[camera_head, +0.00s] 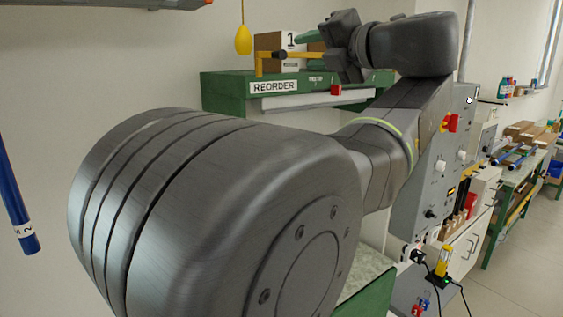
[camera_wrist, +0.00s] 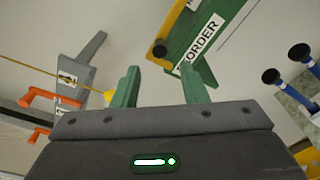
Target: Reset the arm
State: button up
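My gripper (camera_wrist: 163,88) shows in the wrist view with its two green fingers spread wide apart and nothing between them. In the head view my arm reaches up and to the right, and its end is raised in front of the green REORDER shelf (camera_head: 228,92). The fingers are hard to make out there. In the wrist view part of the same shelf (camera_wrist: 192,35) lies beyond the right finger, with its label partly cut off.
A box marked 1 (camera_head: 290,41) stands on the shelf. A grey control panel (camera_head: 430,175) with red and yellow switches stands to the right. A blue rod (camera_head: 17,205) is at the far left.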

aim_at(273, 58)
jog(key=p+x, duration=0.1)
jog(key=x, duration=0.5)
jog(key=p+x, duration=0.1)
jog(key=x, duration=0.6)
jog(key=shift+f, duration=0.25)
jog(key=shift+f+b, duration=0.1)
jog(key=shift+b, duration=0.35)
jog(key=shift+s+d+t+y+b, duration=0.2)
jog(key=shift+s+t+y+b, duration=0.1)
jog(key=shift+b, duration=0.5)
jog(key=shift+t+b, duration=0.3)
jog(key=shift+b, duration=0.55)
jog(key=shift+y+b, duration=0.3)
jog(key=shift+b, duration=0.1)
jog(key=shift+s+d+t+y+b, duration=0.15)
jog(key=shift+t+y+b, duration=0.2)
jog(key=shift+b, duration=0.9)
jog(key=shift+b, duration=0.45)
jog(key=shift+s+t+b, duration=0.15)
jog(key=shift+t+b, duration=0.2)
jog(key=shift+b, duration=0.05)
jog(key=b+v, duration=0.2)
jog(key=v, duration=1.1)
jog(key=shift+d+r, duration=0.2)
jog(key=shift+r, duration=0.1)
